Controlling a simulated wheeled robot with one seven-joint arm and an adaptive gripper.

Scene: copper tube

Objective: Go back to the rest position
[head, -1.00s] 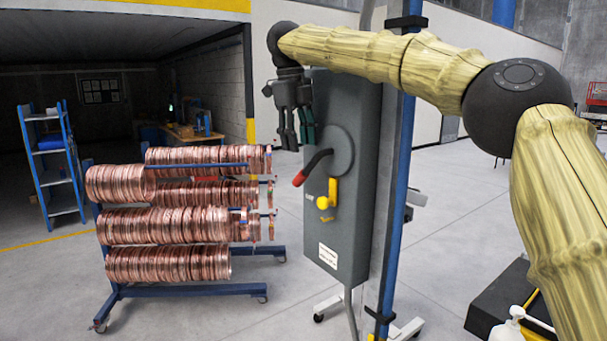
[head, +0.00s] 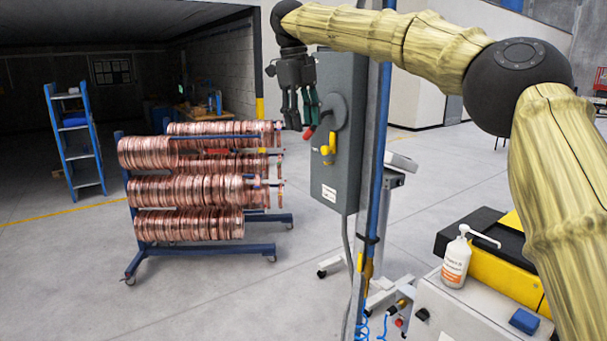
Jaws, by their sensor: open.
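My gripper (head: 298,125) hangs fingers-down at the end of my arm, in the upper middle of the head view. Its dark fingers are apart and nothing shows between them. In the picture it overlaps the upper left part of a grey electrical cabinet (head: 345,165). The cabinet has a dark round plate with a red-ended handle (head: 308,133) and a yellow lever (head: 328,150). The fingertips appear just above the red end; I cannot tell whether they are nearer to me than the cabinet.
A blue wheeled rack (head: 205,250) with copper coils (head: 190,190) stands at left. A blue post (head: 377,170) stands beside the cabinet. A white bench with a pump bottle (head: 456,262) and blue block (head: 524,321) is at lower right. The floor at lower left is clear.

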